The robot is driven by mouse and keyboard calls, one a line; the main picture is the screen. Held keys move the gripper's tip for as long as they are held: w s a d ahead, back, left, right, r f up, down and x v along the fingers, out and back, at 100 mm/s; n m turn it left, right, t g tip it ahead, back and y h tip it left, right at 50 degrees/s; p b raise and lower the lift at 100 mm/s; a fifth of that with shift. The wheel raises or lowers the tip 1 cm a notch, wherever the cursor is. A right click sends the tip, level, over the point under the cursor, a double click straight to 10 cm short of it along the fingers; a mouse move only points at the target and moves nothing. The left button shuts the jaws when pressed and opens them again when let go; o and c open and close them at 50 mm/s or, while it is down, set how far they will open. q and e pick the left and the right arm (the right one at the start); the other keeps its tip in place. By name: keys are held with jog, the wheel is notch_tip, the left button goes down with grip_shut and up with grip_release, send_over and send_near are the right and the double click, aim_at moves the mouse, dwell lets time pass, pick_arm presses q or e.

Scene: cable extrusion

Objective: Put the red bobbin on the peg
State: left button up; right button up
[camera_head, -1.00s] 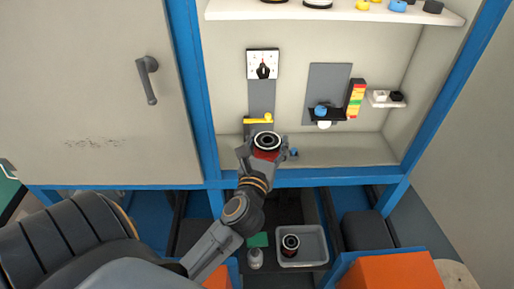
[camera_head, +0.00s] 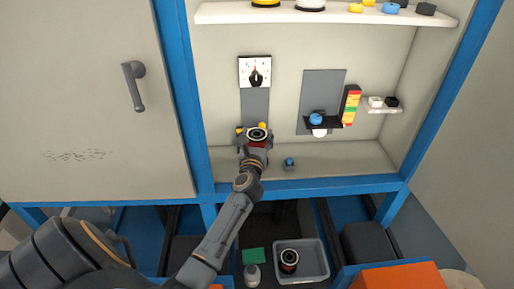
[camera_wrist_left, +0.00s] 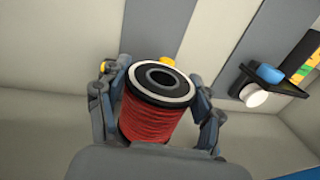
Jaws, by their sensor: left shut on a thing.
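My left gripper (camera_head: 254,148) is shut on the red bobbin (camera_head: 257,135), which has a black and white rim around a dark central hole. In the left wrist view the red bobbin (camera_wrist_left: 155,118) sits tilted between the two fingers of the left gripper (camera_wrist_left: 158,105), its rim end facing the camera. In the head view it is in front of a yellow part (camera_head: 262,126) at the foot of a grey strip (camera_head: 255,105), and hides most of that part. I cannot make out the peg with certainty. My right gripper is not in view.
A small blue piece (camera_head: 289,162) stands on the recess floor right of the gripper. A black bracket with a blue knob (camera_head: 316,119) is on the wall. Below, a grey bin (camera_head: 318,272) holds another bobbin (camera_head: 289,258). A shelf (camera_head: 330,17) runs above.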

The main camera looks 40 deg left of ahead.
pick_arm(q)
jog(key=shift+w+a+f, duration=0.15)
jog(key=shift+w+f, duration=0.05)
jog(key=shift+f, duration=0.1)
jog(key=f+b, duration=0.2)
jog(key=f, duration=0.1)
jog(key=shift+w+a+f, duration=0.1)
jog(key=shift+w+f, duration=0.05)
jog(key=shift+w, duration=0.05)
jog(key=shift+f, duration=0.2)
jog(key=o, duration=1.2)
jog(key=shift+r, duration=0.1)
